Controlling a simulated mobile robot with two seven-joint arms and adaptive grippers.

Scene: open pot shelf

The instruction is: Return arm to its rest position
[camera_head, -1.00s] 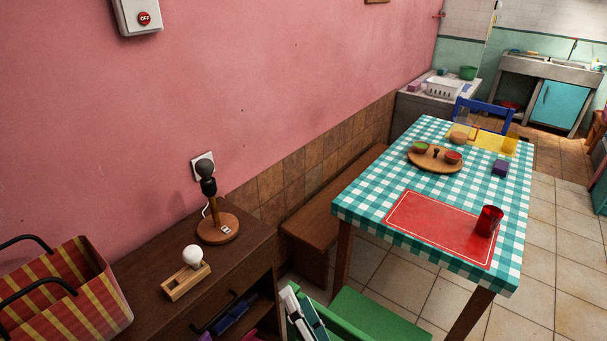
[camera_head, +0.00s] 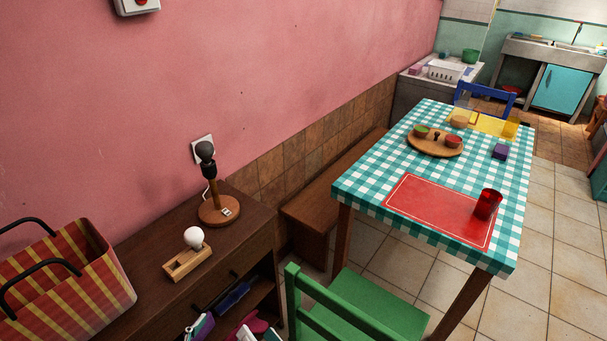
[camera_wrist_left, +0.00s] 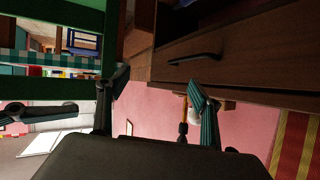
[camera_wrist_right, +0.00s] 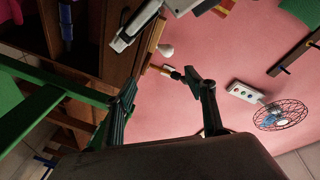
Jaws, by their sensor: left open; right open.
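My left gripper (camera_wrist_left: 160,86) is open in the left wrist view, with nothing between its two fingers. The dark wooden cabinet (camera_wrist_left: 240,55) with a black drawer handle shows beyond it. My right gripper (camera_wrist_right: 160,84) is open and empty in the right wrist view, with the pink wall behind its fingers. A pale grey arm part, seemingly mine, shows at the top of that view. In the head view, only small pale and teal pieces show at the bottom edge before the cabinet; I cannot tell which gripper they belong to.
A striped basket (camera_head: 85,280), a lamp base with a bare bulb (camera_head: 194,238) and a dark-headed wooden lamp (camera_head: 218,209) stand on the cabinet. A green chair (camera_head: 375,303) stands at the checkered table (camera_head: 375,175). Tiled floor (camera_head: 560,230) is clear at the right.

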